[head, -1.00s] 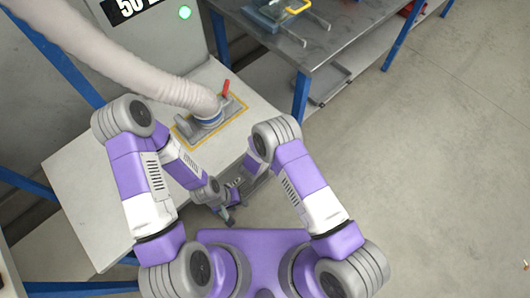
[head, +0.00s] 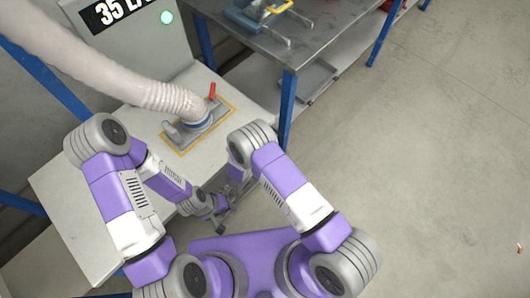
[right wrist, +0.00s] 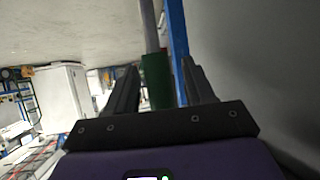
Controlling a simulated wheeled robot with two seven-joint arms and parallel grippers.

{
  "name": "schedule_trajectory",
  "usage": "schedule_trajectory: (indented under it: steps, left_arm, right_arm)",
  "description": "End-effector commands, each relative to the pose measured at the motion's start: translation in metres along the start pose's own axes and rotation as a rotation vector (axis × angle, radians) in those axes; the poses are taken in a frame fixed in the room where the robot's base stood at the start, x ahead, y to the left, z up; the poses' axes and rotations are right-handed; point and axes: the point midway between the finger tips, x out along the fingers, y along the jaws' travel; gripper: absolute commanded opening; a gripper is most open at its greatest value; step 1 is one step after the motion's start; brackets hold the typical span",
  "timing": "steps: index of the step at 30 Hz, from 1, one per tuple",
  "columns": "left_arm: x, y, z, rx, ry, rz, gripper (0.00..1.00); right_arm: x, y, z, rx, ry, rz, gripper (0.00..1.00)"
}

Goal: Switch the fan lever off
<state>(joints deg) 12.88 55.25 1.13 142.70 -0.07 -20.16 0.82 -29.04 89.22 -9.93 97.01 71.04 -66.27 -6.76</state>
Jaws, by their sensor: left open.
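The red lever (head: 212,91) stands up at the grey hose fitting (head: 197,124), inside a yellow outline on the white table. A thick pale hose (head: 110,75) runs into this fitting. My left gripper (head: 217,224) is open and low by the table's front edge, well apart from the lever. My right gripper is largely hidden behind its arm in the head view. In the right wrist view its two fingers (right wrist: 160,88) are apart, with a green thing (right wrist: 156,78) showing between them; its distance is unclear.
A grey box with a "35" display (head: 112,12) and a lit green light (head: 167,17) stands behind the white table (head: 75,180). A metal table (head: 300,45) with a blue leg (head: 287,108) is to the right. Open floor (head: 410,180) lies at the right.

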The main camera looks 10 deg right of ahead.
Motion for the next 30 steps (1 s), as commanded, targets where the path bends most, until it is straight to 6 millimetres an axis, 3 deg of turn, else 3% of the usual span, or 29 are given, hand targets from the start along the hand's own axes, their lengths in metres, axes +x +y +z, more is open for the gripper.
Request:
schedule_trajectory:
  steps: [8, 21, 30]
  left_arm:
    - [-0.002, 0.001, 0.0, 0.0, 0.0, 0.0, 0.43]
    - [-0.032, 0.012, 0.001, 0.0, 0.0, 0.0, 0.43]
    - [-0.037, 0.014, 0.002, 0.0, 0.0, 0.0, 0.43]
  right_arm:
    - [-0.001, 0.0, -0.004, 0.002, 0.002, 0.002, 0.53]
    - [-0.04, 0.0, -0.07, 0.002, 0.001, -0.001, 0.53]
    - [-0.05, 0.001, -0.087, 0.0, 0.0, 0.001, 0.53]
